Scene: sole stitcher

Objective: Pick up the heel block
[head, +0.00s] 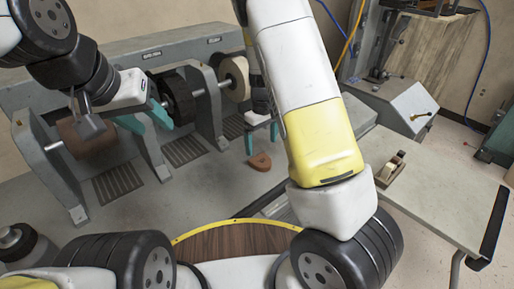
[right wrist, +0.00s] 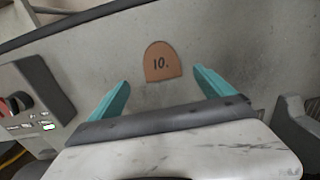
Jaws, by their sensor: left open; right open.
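The heel block (head: 260,161) is a small tan, round-ended piece lying flat on the grey machine surface. In the right wrist view the heel block (right wrist: 162,62) shows a dark "10." marking, its rounded end pointing up in the picture. My right gripper (head: 261,137) is open above the block, its teal fingers apart. In the right wrist view my right gripper (right wrist: 161,77) has one finger to each side of the block, with nothing between them touching it. My left gripper (head: 145,117) is open and empty at the left, near the machine's wheels.
A grey finishing machine with a brown roller (head: 88,136), a black wheel (head: 178,97) and a pale wheel (head: 235,79) stands behind and left. Slotted grates (head: 184,150) lie along its bench. A wooden tool (head: 390,169) rests on the pale table (head: 440,190) at right.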

